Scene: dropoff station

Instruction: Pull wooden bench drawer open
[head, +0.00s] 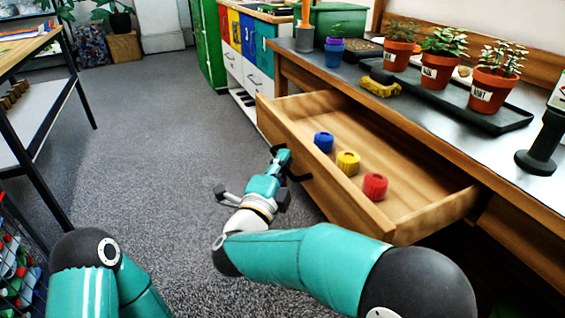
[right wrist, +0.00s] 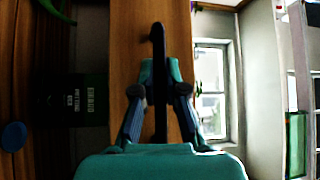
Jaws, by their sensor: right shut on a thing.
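The wooden bench drawer (head: 330,178) stands pulled out from under the grey-topped bench (head: 440,105). Inside it lie a blue knob-like piece (head: 323,141), a yellow one (head: 347,162) and a red one (head: 375,186). My right gripper (head: 284,160) is at the drawer's front, shut on its dark handle. In the right wrist view the fingers (right wrist: 159,95) close around the black handle (right wrist: 158,45) against the wooden front. My left arm shows at the lower left of the head view, but its gripper is out of view.
Several potted plants (head: 437,71) stand in a black tray (head: 490,122) on the bench, near a yellow object (head: 380,86). A dark stand (head: 541,150) is at the right. A black-framed table (head: 40,140) is at the left. The grey carpet (head: 150,130) between is clear.

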